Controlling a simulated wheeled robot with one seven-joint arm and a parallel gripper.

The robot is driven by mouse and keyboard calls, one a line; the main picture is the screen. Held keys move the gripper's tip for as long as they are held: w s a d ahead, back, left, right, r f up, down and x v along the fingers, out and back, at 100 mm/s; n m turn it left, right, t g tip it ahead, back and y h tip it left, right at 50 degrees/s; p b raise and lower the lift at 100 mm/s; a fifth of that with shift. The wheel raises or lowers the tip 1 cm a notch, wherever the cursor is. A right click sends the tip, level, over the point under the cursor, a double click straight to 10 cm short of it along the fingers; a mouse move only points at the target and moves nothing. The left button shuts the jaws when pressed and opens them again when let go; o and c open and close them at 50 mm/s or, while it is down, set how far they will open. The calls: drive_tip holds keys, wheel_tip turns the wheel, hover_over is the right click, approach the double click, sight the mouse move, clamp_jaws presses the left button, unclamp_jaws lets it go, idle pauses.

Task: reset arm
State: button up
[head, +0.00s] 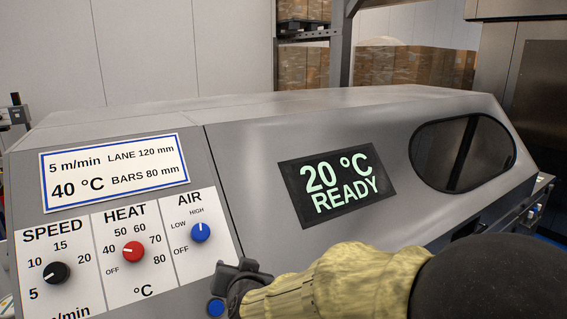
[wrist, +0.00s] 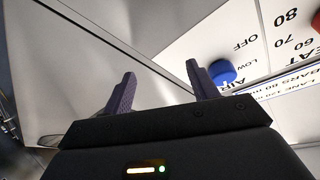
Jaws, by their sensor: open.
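My gripper (head: 240,268) is at the lower middle of the head view, in front of the machine's sloped panel, just right of the AIR dial. The arm behind it has a yellowish sleeve. In the wrist view my gripper (wrist: 162,80) has two purple fingers set well apart, with nothing between them. The blue AIR knob (head: 201,232) points up, near HIGH; it also shows in the wrist view (wrist: 222,72), close beside the right finger. I cannot tell whether they touch.
A red HEAT knob (head: 133,251) points left, and a black SPEED knob (head: 57,272) points lower left. A display (head: 337,185) reads 20 °C READY. A label plate (head: 115,172) reads 5 m/min, 40 °C. A blue button (head: 216,307) sits below my gripper. A dark window (head: 462,153) is right.

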drive_tip(key=s+d+f+g+h, duration=0.1)
drive_tip(key=s+d+f+g, duration=0.2)
drive_tip(key=d, duration=0.5)
drive_tip(key=s+d+f+g+h, duration=0.1)
drive_tip(key=s+d+f+g, duration=0.2)
drive_tip(key=s+d+f, duration=0.3)
drive_tip(key=s+d+f+n+g+h, duration=0.1)
drive_tip(key=s+d+f+g, duration=0.3)
drive_tip(key=d, duration=0.7)
drive_tip(key=shift+s+f+h, duration=0.5)
drive_tip(key=shift+s+f, duration=0.1)
drive_tip(key=shift+f, duration=0.25)
drive_tip(key=shift+c, duration=0.2)
drive_tip(key=c, duration=0.4)
drive_tip(key=shift+w+a, duration=0.1)
drive_tip(key=shift+w, duration=0.05)
drive_tip(key=shift+c, duration=0.3)
